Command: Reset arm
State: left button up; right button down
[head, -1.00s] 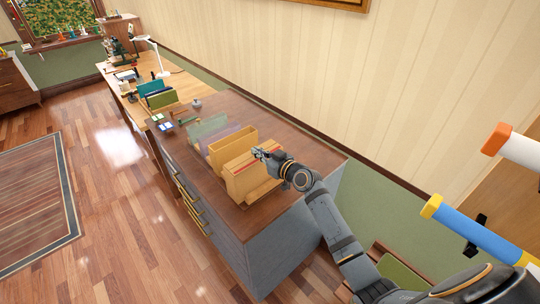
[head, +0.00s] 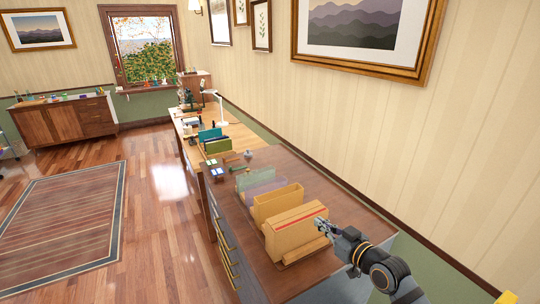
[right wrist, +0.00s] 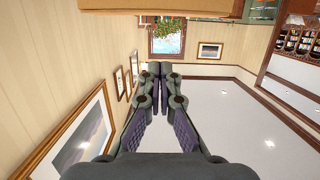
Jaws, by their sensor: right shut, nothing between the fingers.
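My right gripper (head: 320,223) comes in from the lower right in the head view, just beside the nearest tan file box (head: 296,236) on the brown cabinet top. I cannot tell whether it touches the box. In the right wrist view its fingers (right wrist: 161,68) are closed together with nothing between them. That view shows the room upside down or strongly turned. My left gripper is in neither view.
The cabinet (head: 330,188) carries several file holders, including a green one (head: 256,177). A wooden desk (head: 228,132) with a white lamp (head: 222,108) stands beyond. Framed pictures hang on the right wall. Open floor with a rug (head: 65,225) lies left.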

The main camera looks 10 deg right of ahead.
jog(key=s+a+f+g+h, duration=0.1)
jog(key=s+a+f+g, duration=0.2)
jog(key=s+f, duration=0.35)
jog(key=s+d+f+m+g+h, duration=0.1)
jog(key=s+d+f+g+h, duration=0.2)
jog(key=s, duration=0.6)
jog(key=s+f+m+g+h, duration=0.2)
jog(key=s+f+g, duration=0.35)
jog(key=s, duration=0.45)
jog(key=s+d+f+b, duration=0.1)
jog(key=s+d+f, duration=0.1)
jog(key=f, duration=1.3)
jog(key=s+d+f, duration=0.1)
jog(key=s+f, duration=0.1)
jog(key=f, duration=1.2)
jog(key=s+d+f+g, duration=0.1)
jog(key=s+f+g, duration=0.1)
jog(key=s+f, duration=1.4)
jog(key=shift+s+d+m+b, duration=0.15)
jog(key=shift+s+m+b, duration=0.2)
jog(key=shift+s, duration=0.35)
